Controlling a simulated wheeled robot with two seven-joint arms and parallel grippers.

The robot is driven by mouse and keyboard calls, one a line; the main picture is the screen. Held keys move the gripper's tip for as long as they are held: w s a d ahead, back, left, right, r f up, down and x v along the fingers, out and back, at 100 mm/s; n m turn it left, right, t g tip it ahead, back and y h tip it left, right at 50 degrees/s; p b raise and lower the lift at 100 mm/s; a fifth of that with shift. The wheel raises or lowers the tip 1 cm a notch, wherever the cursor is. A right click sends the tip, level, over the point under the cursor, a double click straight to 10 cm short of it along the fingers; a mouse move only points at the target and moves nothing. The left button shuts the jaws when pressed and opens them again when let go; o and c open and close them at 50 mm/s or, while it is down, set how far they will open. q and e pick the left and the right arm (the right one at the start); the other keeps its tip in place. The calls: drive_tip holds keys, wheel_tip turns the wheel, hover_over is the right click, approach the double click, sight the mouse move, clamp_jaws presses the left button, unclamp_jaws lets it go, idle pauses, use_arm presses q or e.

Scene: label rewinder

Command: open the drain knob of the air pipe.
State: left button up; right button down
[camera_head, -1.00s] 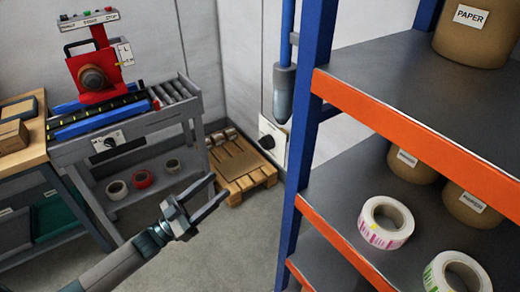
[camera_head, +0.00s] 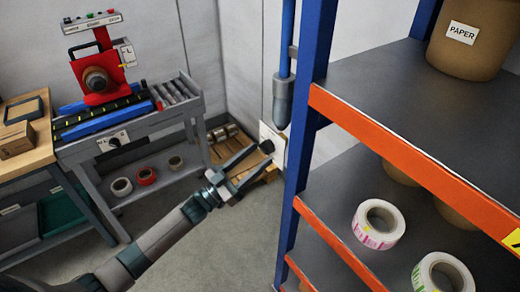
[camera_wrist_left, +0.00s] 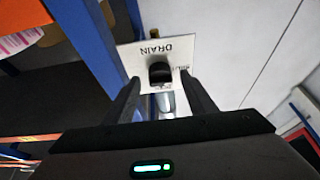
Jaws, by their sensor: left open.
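The blue air pipe (camera_head: 287,40) runs down the back wall behind the shelf's blue post and ends in a grey bowl (camera_head: 282,100). Below it is a white plate (camera_head: 277,138) with a black drain knob (camera_head: 267,147). In the left wrist view the plate (camera_wrist_left: 182,48) reads DRAIN, and the knob (camera_wrist_left: 160,72) shows between the fingertips. My left gripper (camera_head: 257,164) is open, its fingers pointing at the plate, one on each side of the knob's line. I cannot tell whether they touch it. My right gripper is not in view.
The shelf's blue post (camera_head: 303,130) and orange beams (camera_head: 410,150) stand close on the right, holding label rolls (camera_head: 378,224). A wooden pallet (camera_head: 229,190) lies below the plate. The rewinder bench (camera_head: 140,130) stands at left.

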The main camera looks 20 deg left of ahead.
use_arm(q)
drive_tip(key=shift+x, duration=0.95)
drive_tip(key=c, duration=1.1)
drive_tip(key=shift+o, duration=0.3)
